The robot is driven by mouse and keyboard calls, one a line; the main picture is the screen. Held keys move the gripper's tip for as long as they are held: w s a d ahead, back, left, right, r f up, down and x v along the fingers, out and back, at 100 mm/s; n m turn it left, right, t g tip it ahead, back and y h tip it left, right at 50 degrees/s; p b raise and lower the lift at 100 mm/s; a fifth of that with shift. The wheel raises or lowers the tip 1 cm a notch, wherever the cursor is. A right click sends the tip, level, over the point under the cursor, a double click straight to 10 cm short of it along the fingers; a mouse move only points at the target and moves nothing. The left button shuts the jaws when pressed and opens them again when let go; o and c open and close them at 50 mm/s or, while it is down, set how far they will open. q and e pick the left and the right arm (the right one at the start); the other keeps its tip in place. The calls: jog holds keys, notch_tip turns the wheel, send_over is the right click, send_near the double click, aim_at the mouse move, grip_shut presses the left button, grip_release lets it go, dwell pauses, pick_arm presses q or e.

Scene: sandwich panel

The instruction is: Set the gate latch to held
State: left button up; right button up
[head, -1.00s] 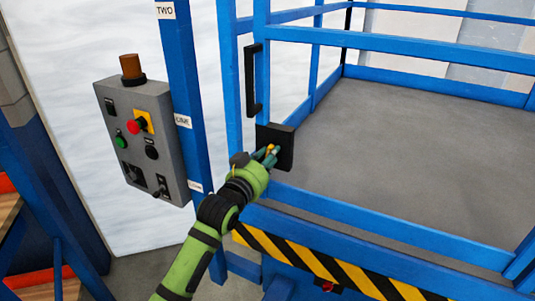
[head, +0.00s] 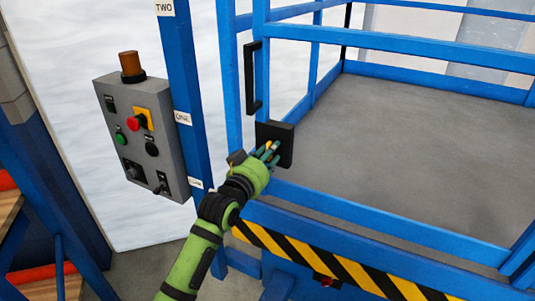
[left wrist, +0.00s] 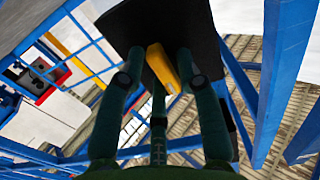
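The gate latch is a black plate (head: 286,142) on the blue gate post, with a small yellow lever (left wrist: 162,68) on it. My left gripper (head: 272,151) is at the plate, its fingers pointing at the lever. In the left wrist view the lever sits between the spread fingertips (left wrist: 158,70), nearer the right finger. The fingers look apart, with a gap on the left side of the lever; I cannot tell whether the right finger touches it. The lever is mostly hidden by the fingers in the head view. My right gripper is not in view.
A black handle (head: 250,77) is on the gate above the latch. A grey control box (head: 146,137) with a red button hangs on the blue post at left. Blue rails surround the grey platform floor (head: 420,150). A yellow-black striped edge (head: 340,267) runs below.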

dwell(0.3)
pick_arm(q)
jog(key=v, duration=1.2)
jog(key=shift+d, duration=0.15)
jog(key=w+a+f+n+g+y+b, duration=0.1)
jog(key=a+f+n+g+y+b, duration=0.2)
jog(key=f, duration=1.7)
jog(key=s+a+f+g+y, duration=0.1)
jog(key=s+a+f, duration=0.15)
jog(key=f, duration=0.55)
jog(key=s+a+f+g+y, duration=0.1)
jog(key=s+f, duration=0.2)
jog(key=f, duration=0.4)
jog(key=s+a+f+g, duration=0.1)
jog(key=s+a+f, duration=0.15)
jog(key=f, duration=0.55)
jog(key=s+a+f+g+y+b, duration=0.1)
jog(key=s+a+f+g, duration=0.2)
jog(key=s+f, duration=1)
jog(key=s+a+f+g+y+b, duration=0.15)
jog(key=s+a+f+g, duration=0.25)
jog(key=s+f, duration=0.9)
jog(key=s+a+g, duration=0.2)
jog(key=s, duration=1.3)
jog(key=shift+s+f+y, duration=0.2)
jog(key=shift+f+y, duration=0.15)
jog(key=shift+f, duration=0.05)
